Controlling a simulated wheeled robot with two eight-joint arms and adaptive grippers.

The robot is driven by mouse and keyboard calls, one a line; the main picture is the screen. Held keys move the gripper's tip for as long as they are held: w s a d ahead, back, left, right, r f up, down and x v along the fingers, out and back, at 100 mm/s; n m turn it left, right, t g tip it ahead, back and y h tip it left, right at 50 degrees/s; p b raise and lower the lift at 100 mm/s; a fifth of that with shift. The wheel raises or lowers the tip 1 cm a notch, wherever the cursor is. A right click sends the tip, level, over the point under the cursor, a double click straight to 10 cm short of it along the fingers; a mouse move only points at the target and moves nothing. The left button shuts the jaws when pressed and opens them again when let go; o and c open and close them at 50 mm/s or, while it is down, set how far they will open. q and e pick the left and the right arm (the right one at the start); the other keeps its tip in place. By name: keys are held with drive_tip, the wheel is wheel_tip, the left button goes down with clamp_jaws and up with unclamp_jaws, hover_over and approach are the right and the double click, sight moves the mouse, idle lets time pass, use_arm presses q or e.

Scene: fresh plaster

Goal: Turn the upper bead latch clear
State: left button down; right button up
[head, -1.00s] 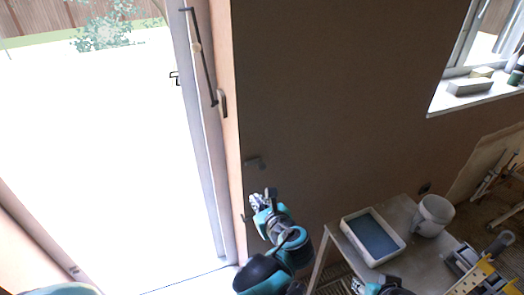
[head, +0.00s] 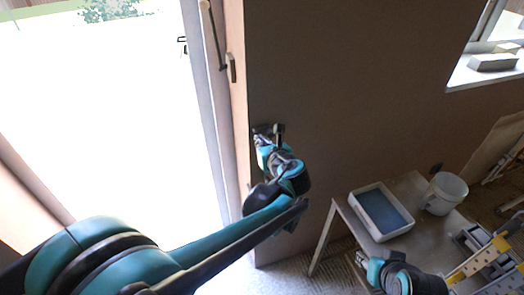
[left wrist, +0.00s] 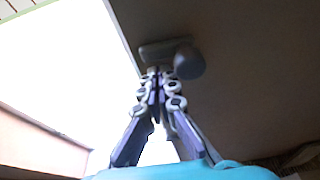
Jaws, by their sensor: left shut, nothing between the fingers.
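The upper bead latch (left wrist: 165,50) is a small grey plate with a rounded knob (left wrist: 190,65), on the dark wall beside the bright opening. In the head view the latch (head: 276,128) shows small and dark at the wall's left edge, partly covered by my gripper. My left gripper (head: 264,132) is up at the latch. In the left wrist view its fingers (left wrist: 160,75) are shut with nothing between them, and the tips are at the latch's lower edge beside the knob. I cannot tell whether they touch. My right gripper (head: 362,262) is low by the table, small and unclear.
A grey table (head: 338,215) at the right holds a white tray (head: 380,212) with a blue-grey inside and a white bucket (head: 443,193). A door or window frame with a dark handle (head: 231,68) stands left of the wall. A block (head: 493,62) lies on the sill.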

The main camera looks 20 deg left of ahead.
sight(256, 130)
use_arm(q)
drive_tip(key=shift+w+r, duration=0.1)
drive_tip(key=shift+r, duration=0.2)
drive_tip(key=shift+a+r+m+y+p, duration=0.1)
drive_tip(key=shift+r+m+y+p, duration=0.2)
drive_tip(key=shift+m, duration=0.3)
idle(0.3)
drive_tip(key=m+p, duration=0.1)
drive_tip(key=r+m+g+y+p, duration=0.1)
drive_tip(key=m, duration=0.1)
drive_tip(key=shift+r+y, duration=0.25)
drive_tip(key=shift+y, duration=0.05)
drive_tip(key=shift+r+p, duration=0.35)
drive_tip(key=shift+r, duration=0.05)
drive_tip(key=shift+r+m+y+p, duration=0.25)
drive_tip(key=shift+m+y+p, duration=0.05)
drive_tip(key=shift+m, duration=0.4)
drive_tip(key=shift+w+d+r+p, duration=0.1)
drive_tip(key=shift+d+r+p, duration=0.2)
drive_tip(key=shift+r+p, duration=0.1)
drive_tip(key=shift+w+d, duration=0.1)
drive_tip(key=shift+d, duration=0.05)
drive_tip(key=shift+w+d+r+p, duration=0.25)
drive_tip(key=shift+d+r+p, duration=0.1)
drive_tip(key=shift+p, duration=0.15)
